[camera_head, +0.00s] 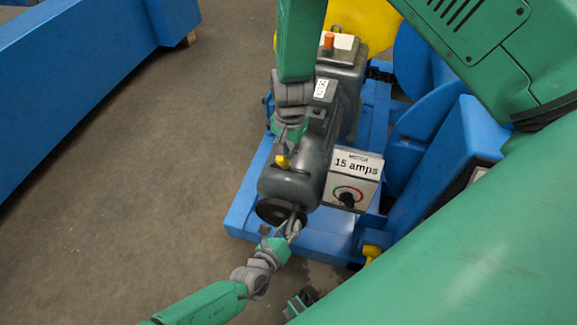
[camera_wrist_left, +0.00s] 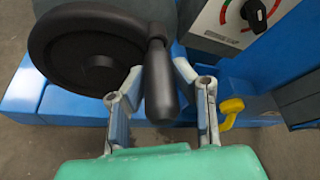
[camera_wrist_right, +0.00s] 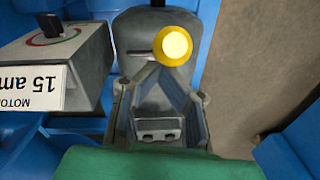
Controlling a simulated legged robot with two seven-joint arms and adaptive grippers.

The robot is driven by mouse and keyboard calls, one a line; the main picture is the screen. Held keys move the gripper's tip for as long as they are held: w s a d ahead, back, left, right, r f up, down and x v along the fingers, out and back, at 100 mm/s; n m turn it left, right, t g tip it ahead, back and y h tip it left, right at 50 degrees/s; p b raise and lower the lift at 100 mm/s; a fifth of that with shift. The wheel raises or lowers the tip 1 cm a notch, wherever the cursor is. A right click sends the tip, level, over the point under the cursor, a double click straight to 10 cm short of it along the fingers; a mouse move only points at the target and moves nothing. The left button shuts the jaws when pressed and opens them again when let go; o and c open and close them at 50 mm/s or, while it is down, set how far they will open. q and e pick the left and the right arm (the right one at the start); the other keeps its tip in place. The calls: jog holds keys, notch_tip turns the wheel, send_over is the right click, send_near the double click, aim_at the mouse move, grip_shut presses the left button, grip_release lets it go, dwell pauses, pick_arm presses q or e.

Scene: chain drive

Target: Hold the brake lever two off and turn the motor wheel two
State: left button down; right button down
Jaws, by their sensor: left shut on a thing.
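The black motor wheel (camera_head: 272,211) is on the near end of the grey motor (camera_head: 290,180); it also shows in the left wrist view (camera_wrist_left: 90,50). My left gripper (camera_head: 292,228) is shut on the wheel's black crank handle (camera_wrist_left: 160,85), with one finger on each side. The brake lever's yellow knob (camera_head: 282,161) stands on top of the motor; in the right wrist view the knob (camera_wrist_right: 173,45) faces the camera. My right gripper (camera_wrist_right: 160,70) is at this lever from above, its fingertips close together just beside the knob. The lever's stem is hidden, so a grip on it cannot be told.
A box marked 15 amps (camera_head: 352,178) with a dial stands right of the motor on the blue base (camera_head: 245,200). Blue guards (camera_head: 425,150) rise at the right. A yellow knob (camera_head: 371,251) is near the base's front. The floor at left is clear.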

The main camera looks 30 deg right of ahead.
pick_arm(q)
jog(key=shift+s+f, duration=0.25)
jog(key=c, duration=1.5)
grip_release()
jog(key=shift+o, duration=0.9)
jog(key=shift+w+r, duration=0.1)
jog(key=shift+a, duration=0.1)
jog(key=shift+s+a+r, duration=0.1)
jog(key=shift+s+a, duration=0.25)
jog(key=shift+a, duration=0.2)
jog(key=v, duration=1)
jog(key=shift+r, duration=0.2)
jog(key=shift+s+a, duration=0.1)
